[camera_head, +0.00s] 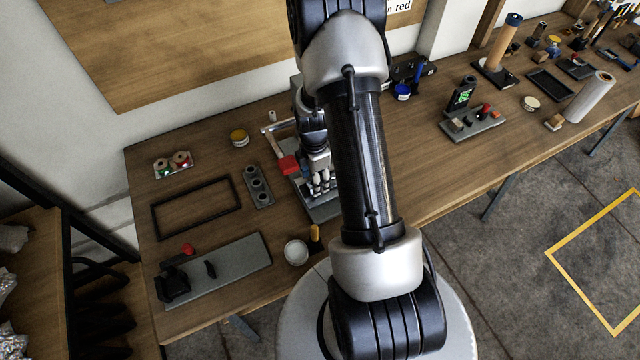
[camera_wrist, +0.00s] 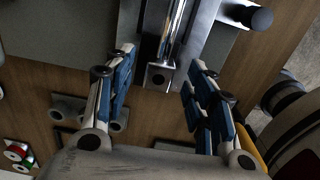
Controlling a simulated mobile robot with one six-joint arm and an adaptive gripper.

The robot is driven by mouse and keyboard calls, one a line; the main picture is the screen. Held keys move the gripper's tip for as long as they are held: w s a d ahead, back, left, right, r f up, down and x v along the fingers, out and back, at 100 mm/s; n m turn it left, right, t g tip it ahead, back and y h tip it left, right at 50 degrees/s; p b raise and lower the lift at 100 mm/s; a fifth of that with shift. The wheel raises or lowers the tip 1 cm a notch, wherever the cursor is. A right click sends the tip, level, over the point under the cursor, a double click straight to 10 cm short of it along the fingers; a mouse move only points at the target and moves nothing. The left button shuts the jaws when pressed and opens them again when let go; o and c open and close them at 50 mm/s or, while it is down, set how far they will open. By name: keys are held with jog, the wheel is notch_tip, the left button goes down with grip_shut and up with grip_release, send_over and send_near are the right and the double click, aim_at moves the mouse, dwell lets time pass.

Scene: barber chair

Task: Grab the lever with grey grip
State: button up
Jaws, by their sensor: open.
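My gripper (camera_head: 318,180) is open over a grey metal fixture (camera_head: 300,178) on the workbench, partly hidden by my arm in the head view. In the wrist view the two blue-padded fingers of my gripper (camera_wrist: 160,65) are apart, with a metal bar (camera_wrist: 160,76) with a holed square end between or beyond them. A short dark grey cylinder (camera_wrist: 260,18) sticks out at the fixture's upper right and looks like the lever's grey grip. It lies outside the fingers, to the right.
A red block (camera_head: 288,165) sits at the fixture's left side. A grey block with round holes (camera_head: 258,186), a black frame (camera_head: 196,208), a white cup (camera_head: 296,252) and an orange-handled item (camera_head: 315,236) stand nearby. The bench's front edge is close.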

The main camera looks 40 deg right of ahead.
jog(key=shift+f, duration=0.75)
jog(key=shift+c, duration=0.4)
grip_shut()
jog(key=shift+r, duration=0.1)
